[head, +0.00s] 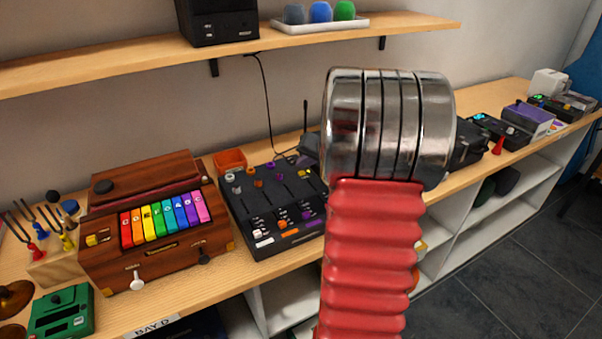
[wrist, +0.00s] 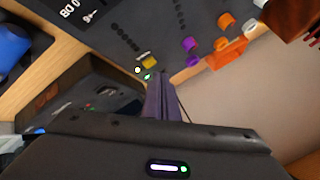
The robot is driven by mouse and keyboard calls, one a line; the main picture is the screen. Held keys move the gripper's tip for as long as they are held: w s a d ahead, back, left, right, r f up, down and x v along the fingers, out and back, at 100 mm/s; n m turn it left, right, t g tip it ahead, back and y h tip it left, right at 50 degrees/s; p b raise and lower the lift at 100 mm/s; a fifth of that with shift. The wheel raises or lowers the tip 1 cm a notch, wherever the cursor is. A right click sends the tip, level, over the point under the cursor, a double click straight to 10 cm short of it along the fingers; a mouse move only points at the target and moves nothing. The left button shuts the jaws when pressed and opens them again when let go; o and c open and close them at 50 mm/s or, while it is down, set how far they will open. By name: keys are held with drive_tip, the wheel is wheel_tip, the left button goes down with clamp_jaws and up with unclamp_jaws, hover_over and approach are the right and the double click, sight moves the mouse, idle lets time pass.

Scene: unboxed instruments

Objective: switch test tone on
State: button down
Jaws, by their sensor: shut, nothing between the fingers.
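A black mixer panel (head: 275,210) with white, orange and purple knobs stands on the wooden counter in the head view. Its dark face also shows in the wrist view (wrist: 180,25). My gripper (wrist: 156,82) is shut and empty, its purple-grey fingers pointing at the mixer's edge area. A small yellow control (wrist: 149,61) sits just beyond the fingertips, with white and green spots (wrist: 142,72) beside it. I cannot tell whether the fingertips touch the panel. No label naming a test tone switch is readable. In the head view my arm hides the gripper and the mixer's right side.
A wooden instrument with rainbow keys (head: 160,220) stands left of the mixer, and an orange bin (head: 230,160) behind it. Tuning forks (head: 40,230) and a green device (head: 62,312) are farther left. A shelf (head: 120,62) overhangs the counter. More devices stand right (head: 500,128).

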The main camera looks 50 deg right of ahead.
drive_tip(key=shift+r, duration=2.75)
